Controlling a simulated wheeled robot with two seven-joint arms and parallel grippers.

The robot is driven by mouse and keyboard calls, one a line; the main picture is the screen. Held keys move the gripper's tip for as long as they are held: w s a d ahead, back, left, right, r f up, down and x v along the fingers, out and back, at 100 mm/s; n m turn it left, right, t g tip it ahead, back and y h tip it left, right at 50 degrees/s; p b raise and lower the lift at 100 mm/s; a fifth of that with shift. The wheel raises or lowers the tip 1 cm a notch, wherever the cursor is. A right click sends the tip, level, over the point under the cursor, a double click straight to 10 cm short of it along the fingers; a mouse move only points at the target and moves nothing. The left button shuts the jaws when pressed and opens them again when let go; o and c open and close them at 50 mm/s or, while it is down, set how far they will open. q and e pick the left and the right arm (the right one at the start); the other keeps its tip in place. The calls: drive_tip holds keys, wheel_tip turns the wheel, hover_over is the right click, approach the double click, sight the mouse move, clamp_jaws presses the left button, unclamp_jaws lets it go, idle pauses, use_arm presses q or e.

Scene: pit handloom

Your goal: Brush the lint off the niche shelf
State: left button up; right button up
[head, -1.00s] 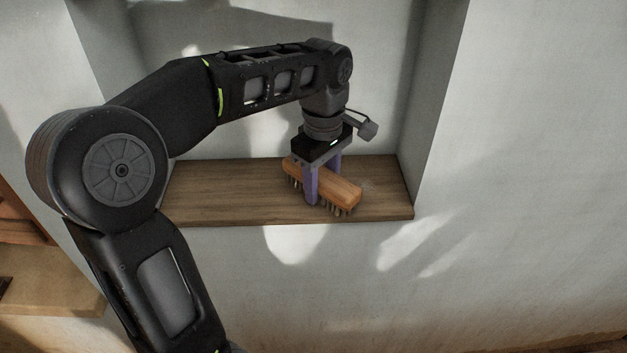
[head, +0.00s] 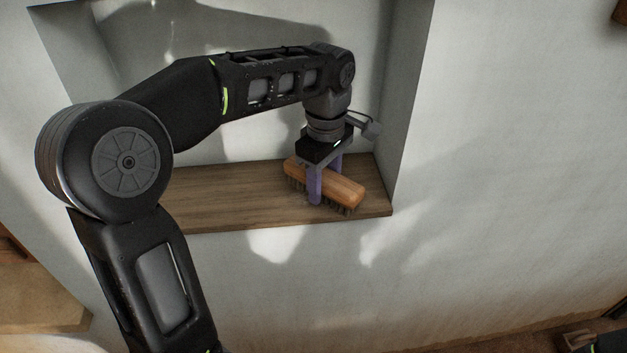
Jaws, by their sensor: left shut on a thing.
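The niche shelf (head: 225,196) is a brown wooden board set in a recess of the pale wall. My left gripper (head: 326,190) is over its right part, with its purple fingers shut around a wooden brush (head: 341,187). The brush lies slantwise, its dark bristles down at the shelf top, near the front edge and close to the right end. I cannot tell how firmly the bristles press on the board. I cannot make out any lint. My arm hides the shelf's left end. My right gripper is not clearly seen.
The niche's right side wall (head: 405,95) rises close to the brush. A tan wooden surface (head: 40,300) is at lower left. A dark and tan thing (head: 578,339) is cut off at the lower right corner.

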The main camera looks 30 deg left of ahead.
sight(345, 181)
use_arm(q)
drive_tip(key=shift+w+d, duration=0.1)
drive_tip(key=shift+d, duration=0.1)
drive_tip(key=shift+w+d+p, duration=0.6)
drive_tip(key=shift+w+d, duration=0.45)
drive_tip(key=shift+d, duration=0.3)
drive_tip(key=shift+w+d, duration=0.1)
